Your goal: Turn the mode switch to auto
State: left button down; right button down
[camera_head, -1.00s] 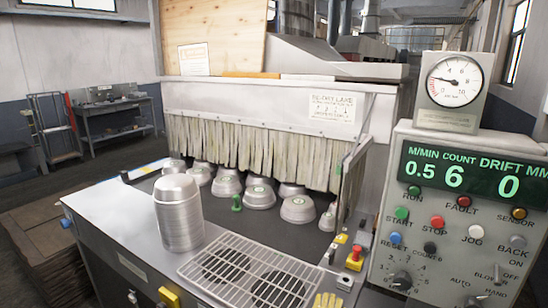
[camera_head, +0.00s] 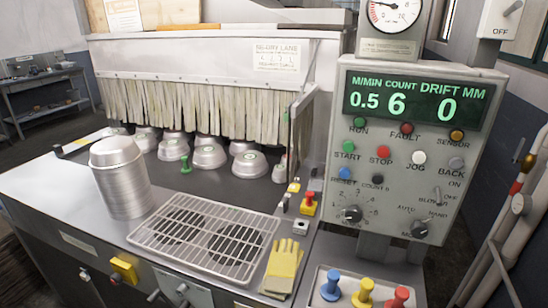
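The control panel (camera_head: 400,140) stands at the right of the head view. The mode switch (camera_head: 419,230) is a dark round knob at its lower right, with AUTO marked to its upper left and HAND to its upper right. Its light pointer mark seems to lean up and right, toward HAND, but it is small. The display (camera_head: 415,98) reads 0.5, 6 and 0. Neither of my grippers shows in the view.
A dial knob (camera_head: 352,214) and blow-off lever (camera_head: 438,198) flank the mode switch. Below the panel, a tray (camera_head: 322,278) holds blue, yellow and red pegs. Yellow gloves (camera_head: 283,266), a wire rack (camera_head: 206,238) and stacked pans (camera_head: 121,183) lie left.

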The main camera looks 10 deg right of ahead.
aim_at(419, 231)
jog(key=z, duration=1.4)
